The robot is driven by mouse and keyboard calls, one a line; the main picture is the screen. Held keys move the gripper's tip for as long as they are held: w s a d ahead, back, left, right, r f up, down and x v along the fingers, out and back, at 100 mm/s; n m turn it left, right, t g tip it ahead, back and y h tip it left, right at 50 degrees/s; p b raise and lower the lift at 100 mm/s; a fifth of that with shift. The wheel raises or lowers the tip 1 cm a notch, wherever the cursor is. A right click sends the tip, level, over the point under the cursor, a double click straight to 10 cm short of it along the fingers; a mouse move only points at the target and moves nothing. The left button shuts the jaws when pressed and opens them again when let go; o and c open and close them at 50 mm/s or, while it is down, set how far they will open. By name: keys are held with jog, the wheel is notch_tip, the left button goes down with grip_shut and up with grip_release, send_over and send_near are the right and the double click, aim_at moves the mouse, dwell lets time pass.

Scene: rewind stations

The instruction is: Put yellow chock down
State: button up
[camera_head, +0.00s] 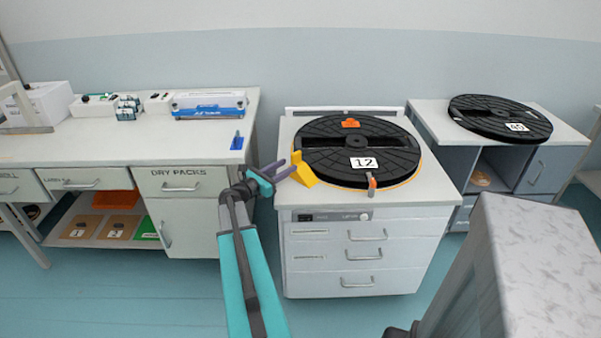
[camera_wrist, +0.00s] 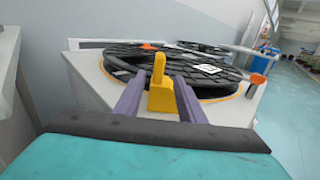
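The yellow chock (camera_head: 305,176) is a wedge with an upright part, at the left edge of the reel marked 12 (camera_head: 340,143). My gripper (camera_head: 294,165) comes in from the left, its purple fingers on either side of the chock. In the wrist view the chock (camera_wrist: 160,95) sits between the fingertips, which appear to be against its sides. Whether its underside touches the bench top is hard to tell.
The reel lies on a white drawer cabinet (camera_head: 355,218), with orange pieces at its back (camera_head: 350,123) and front (camera_head: 371,182). Another black reel (camera_head: 500,117) lies on the right-hand bench. A long bench (camera_head: 120,145) with boxes stands left, across a narrow gap.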

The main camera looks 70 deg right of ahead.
aim_at(301, 156)
jog(key=shift+p+x, duration=0.3)
jog(key=shift+x, duration=2.45)
jog(key=x, duration=0.2)
jog(key=p+x, duration=0.1)
jog(key=x, duration=0.1)
jog(key=shift+w+r, duration=0.15)
jog(key=shift+r, duration=0.25)
jog(key=shift+s+d, duration=0.3)
jog(key=shift+d, duration=0.25)
jog(key=shift+c, duration=0.2)
grip_shut()
